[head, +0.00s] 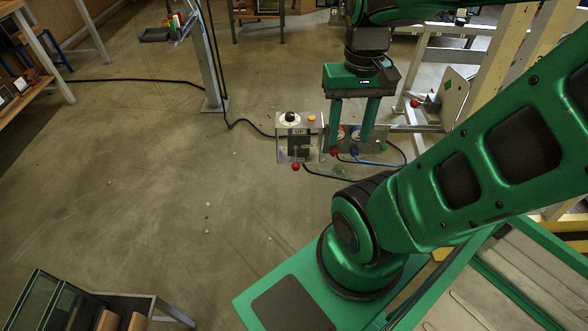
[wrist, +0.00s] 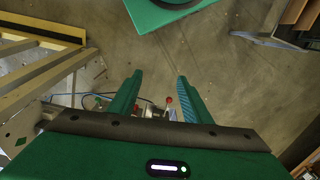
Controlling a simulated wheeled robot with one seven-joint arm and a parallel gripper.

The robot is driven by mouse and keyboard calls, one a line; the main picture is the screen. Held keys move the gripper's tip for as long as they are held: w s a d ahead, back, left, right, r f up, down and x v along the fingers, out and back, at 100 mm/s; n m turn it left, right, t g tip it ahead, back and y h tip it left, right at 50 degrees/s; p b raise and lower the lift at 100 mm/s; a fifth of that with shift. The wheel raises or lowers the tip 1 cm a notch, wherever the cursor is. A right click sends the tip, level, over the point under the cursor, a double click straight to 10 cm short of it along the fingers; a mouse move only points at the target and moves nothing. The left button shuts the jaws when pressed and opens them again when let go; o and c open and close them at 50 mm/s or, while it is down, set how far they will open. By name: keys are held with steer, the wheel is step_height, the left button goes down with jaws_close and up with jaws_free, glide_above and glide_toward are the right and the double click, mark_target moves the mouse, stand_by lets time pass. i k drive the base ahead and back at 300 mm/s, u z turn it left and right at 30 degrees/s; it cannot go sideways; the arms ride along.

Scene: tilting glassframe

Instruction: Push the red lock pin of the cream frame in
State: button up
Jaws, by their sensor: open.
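The cream frame (head: 505,50) stands at the upper right in the head view, and its cream beams also show at the left of the wrist view (wrist: 38,72). A red knob (head: 415,102), which looks like the lock pin, sits low beside the pale frame bars. I cannot tell how far in it is. My gripper (head: 350,146) points down, left of the red knob and apart from it. Its two fingers are spread with nothing between them; they also show in the wrist view (wrist: 160,76). The red pin is not clearly visible in the wrist view.
A grey control box (head: 312,140) with a dial and a red-knobbed lever (head: 296,167) stands below and beside my fingers. Black and blue cables run from it. A grey post (head: 214,102) stands to the left. Open concrete floor (head: 150,190) lies at the left.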

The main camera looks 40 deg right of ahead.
mark_target(413, 103)
steer(key=z, duration=2.5)
